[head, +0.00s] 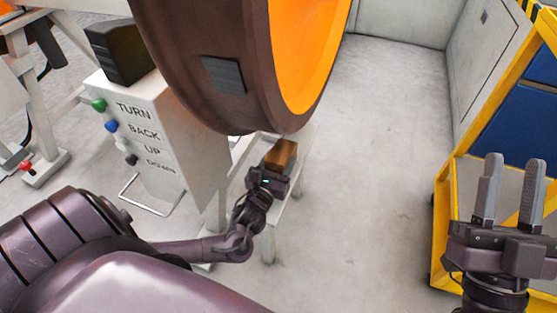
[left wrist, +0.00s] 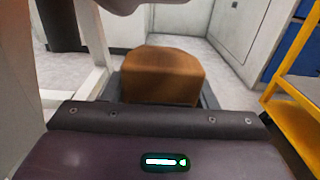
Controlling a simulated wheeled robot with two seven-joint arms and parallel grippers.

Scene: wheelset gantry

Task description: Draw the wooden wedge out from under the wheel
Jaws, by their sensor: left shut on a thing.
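The wooden wedge (head: 281,154) is an orange-brown block below the wheel's lower edge, near the small white stand. It also shows in the left wrist view (left wrist: 163,73), just beyond the gripper body. The large brown wheel (head: 190,50) with an orange inner face hangs above and to the left of it. My left gripper (head: 275,170) is shut on the wedge from the near side; its fingertips are mostly hidden. I cannot tell whether the wedge touches the wheel. My right gripper (head: 512,190) is open and empty, fingers upward, at the right.
A white control box (head: 150,130) with buttons labelled TURN, BACK, UP and DOWN stands left of the wheel. A yellow cart (head: 445,220) with blue panels stands at the right. The grey floor between the stand and cart is clear.

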